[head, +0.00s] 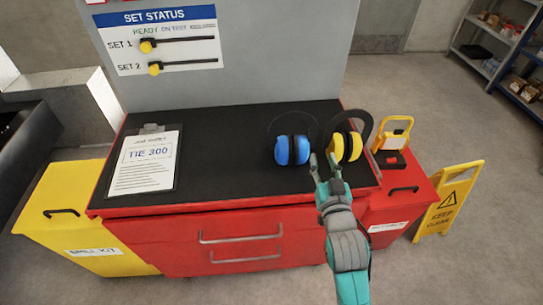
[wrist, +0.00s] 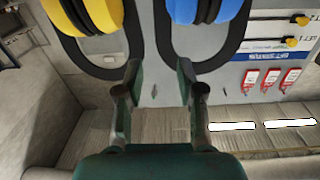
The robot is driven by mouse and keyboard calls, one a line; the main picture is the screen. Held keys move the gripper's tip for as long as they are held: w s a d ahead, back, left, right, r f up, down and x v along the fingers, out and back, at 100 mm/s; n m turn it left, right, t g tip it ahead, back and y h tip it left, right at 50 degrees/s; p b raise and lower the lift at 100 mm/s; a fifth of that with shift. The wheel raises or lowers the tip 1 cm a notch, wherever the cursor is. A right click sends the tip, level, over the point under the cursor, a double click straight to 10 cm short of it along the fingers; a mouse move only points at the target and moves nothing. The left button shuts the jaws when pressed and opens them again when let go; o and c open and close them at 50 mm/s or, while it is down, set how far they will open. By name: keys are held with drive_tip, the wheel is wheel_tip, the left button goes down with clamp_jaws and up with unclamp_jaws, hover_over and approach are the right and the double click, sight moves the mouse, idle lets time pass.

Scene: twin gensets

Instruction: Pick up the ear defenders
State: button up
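Two pairs of ear defenders stand side by side on the black top of the red cabinet: one with blue cups (head: 292,150) and one with yellow cups (head: 346,147), each with a black headband. In the wrist view the yellow pair (wrist: 80,14) is at upper left and the blue pair (wrist: 205,10) at top centre, their black bands looping down towards the fingers. My gripper (head: 324,158) is at the cabinet's front right, in front of the yellow pair in the head view. It is open, with nothing between the fingers in the wrist view (wrist: 160,78).
A clipboard (head: 145,163) lies on the left of the black top (head: 225,150). A yellow and red lockout-like item (head: 393,140) is on the red box at right. A yellow "keep clear" sign (head: 447,200) stands on the floor. The top's middle is clear.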

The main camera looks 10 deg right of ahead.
sight(314, 136)
drive_tip(key=shift+w+a, duration=0.1)
drive_tip(key=shift+w, duration=5.55)
clamp_jaws()
